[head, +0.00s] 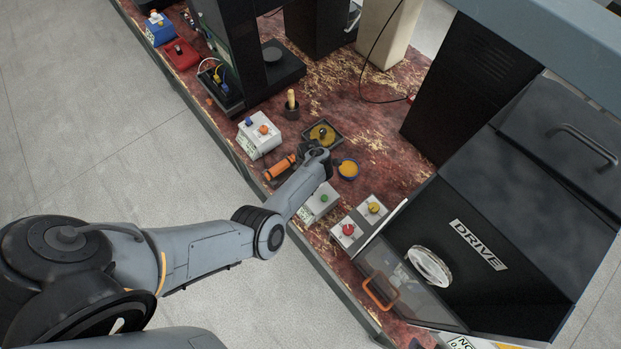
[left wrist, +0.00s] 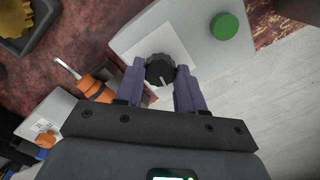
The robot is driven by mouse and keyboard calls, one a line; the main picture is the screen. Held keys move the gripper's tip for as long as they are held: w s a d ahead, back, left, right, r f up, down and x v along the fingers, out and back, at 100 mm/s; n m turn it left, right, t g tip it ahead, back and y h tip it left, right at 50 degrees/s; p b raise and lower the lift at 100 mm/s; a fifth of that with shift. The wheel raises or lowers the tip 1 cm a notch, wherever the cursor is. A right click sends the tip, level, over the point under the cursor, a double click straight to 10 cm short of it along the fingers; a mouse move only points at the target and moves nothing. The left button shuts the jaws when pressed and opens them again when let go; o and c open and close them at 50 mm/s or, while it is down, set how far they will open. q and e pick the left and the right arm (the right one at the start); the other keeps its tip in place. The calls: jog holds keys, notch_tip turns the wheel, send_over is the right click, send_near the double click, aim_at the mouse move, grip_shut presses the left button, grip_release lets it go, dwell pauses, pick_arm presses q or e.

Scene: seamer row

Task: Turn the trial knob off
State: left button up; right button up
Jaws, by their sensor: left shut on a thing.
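The trial knob is a black ribbed knob (left wrist: 160,67) with a pale pointer mark towards the bottom of the left wrist view. It sits on a white control box (left wrist: 125,38) beside a green button (left wrist: 222,26). My left gripper (left wrist: 160,78) has its purple fingers on both sides of the knob and is shut on it. In the head view the white box (head: 313,211) and green button (head: 325,198) show below my left wrist. The knob and fingertips are hidden there by my arm. My right gripper is in neither view.
An orange-handled screwdriver (head: 278,169) lies close left of the box. A tray with yellow stuff (head: 336,144) and a blue-rimmed bowl (head: 347,169) stand behind. Boxes with red (head: 348,229) and yellow buttons (head: 374,207) stand right, before the black DRIVE machine (head: 480,245).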

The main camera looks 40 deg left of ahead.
pick_arm(q)
jog(key=shift+n+b, duration=0.3)
jog(key=shift+n, duration=0.8)
jog(key=o, duration=1)
notch_tip(320, 180, up, 11)
jog(key=p, duration=0.3)
jog(key=shift+f, duration=0.1)
